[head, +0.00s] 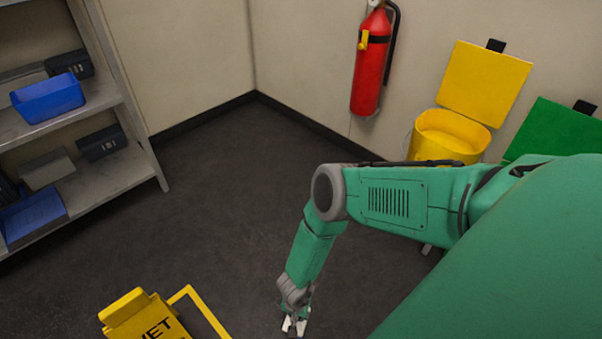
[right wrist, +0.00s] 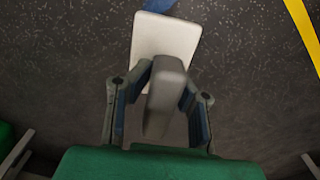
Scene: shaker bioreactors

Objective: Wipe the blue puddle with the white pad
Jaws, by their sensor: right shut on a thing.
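My right gripper (head: 295,310) reaches down to the floor at the bottom middle of the head view. In the right wrist view the right gripper (right wrist: 168,88) is shut on the grey upright handle of the white pad (right wrist: 164,38). The pad's flat white plate lies beyond the fingers, low over the dark floor; I cannot tell whether it touches. A bit of the pad (head: 302,327) shows in the head view. The blue puddle (right wrist: 158,4) shows only as a small patch at the top edge, just beyond the pad; the rest is out of view. My left gripper is not in view.
A yellow wet-floor sign (head: 150,318) stands left of my right gripper. A shelf (head: 100,185) with blue bins is at the left. A yellow bin (head: 450,135), a green lid (head: 560,130) and a fire extinguisher (head: 371,65) are by the wall. The middle floor is clear.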

